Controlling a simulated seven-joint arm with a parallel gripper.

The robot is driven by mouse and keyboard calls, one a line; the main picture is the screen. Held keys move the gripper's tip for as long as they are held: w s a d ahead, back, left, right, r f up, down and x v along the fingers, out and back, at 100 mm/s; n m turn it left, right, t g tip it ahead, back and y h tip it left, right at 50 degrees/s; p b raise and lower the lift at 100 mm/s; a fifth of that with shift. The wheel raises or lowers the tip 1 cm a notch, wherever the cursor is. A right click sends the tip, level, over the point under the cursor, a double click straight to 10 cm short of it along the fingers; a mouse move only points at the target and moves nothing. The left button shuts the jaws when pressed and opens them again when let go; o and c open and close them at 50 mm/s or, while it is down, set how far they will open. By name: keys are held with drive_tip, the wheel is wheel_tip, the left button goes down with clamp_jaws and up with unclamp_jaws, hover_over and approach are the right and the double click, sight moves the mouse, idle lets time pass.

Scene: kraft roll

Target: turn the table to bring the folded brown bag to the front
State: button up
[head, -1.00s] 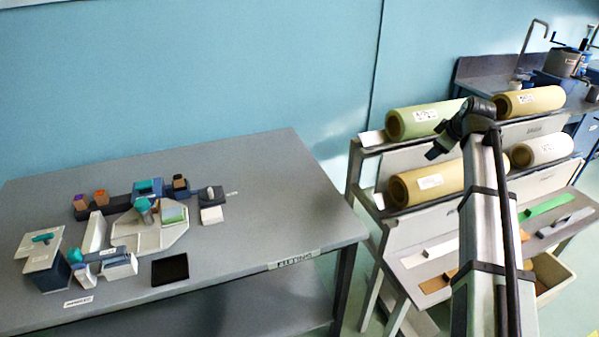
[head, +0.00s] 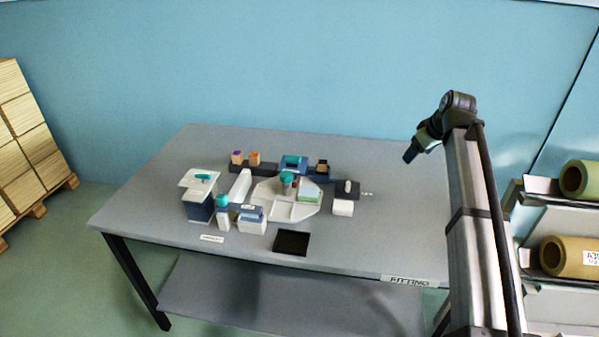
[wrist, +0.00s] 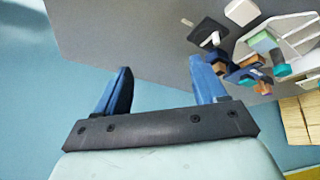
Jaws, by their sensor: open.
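My gripper (head: 412,152) is at the right rear of the grey table (head: 400,220) in the head view. In the wrist view its two blue fingers (wrist: 160,68) are apart with nothing between them. A pale, many-sided tray with dividers (head: 287,212) lies mid-table, left of my gripper and apart from it. It carries a green-topped block (head: 310,192) and a teal-capped piece (head: 287,180). A small brown block (head: 322,166) sits on a dark base behind the tray. I cannot tell which item is the folded brown bag.
A teal-handled box (head: 198,205) and a teal-capped bottle (head: 223,215) stand left of the tray. A black square (head: 291,242) lies in front. Paper rolls (head: 570,257) are on a rack at right, stacked boxes (head: 20,130) at left. The table's right side is mostly clear.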

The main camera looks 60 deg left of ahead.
drive_tip(key=s+a+g, duration=0.1)
drive_tip(key=s+a, duration=1.3)
drive_tip(key=n+g, duration=0.1)
approach(286, 174)
drive_tip(key=shift+h, duration=0.3)
drive_tip(key=x, duration=0.8)
drive_tip(key=shift+w+a+f, duration=0.1)
drive_tip(key=shift+a+f, duration=0.05)
drive_tip(key=shift+a, duration=0.15)
clamp_jaws()
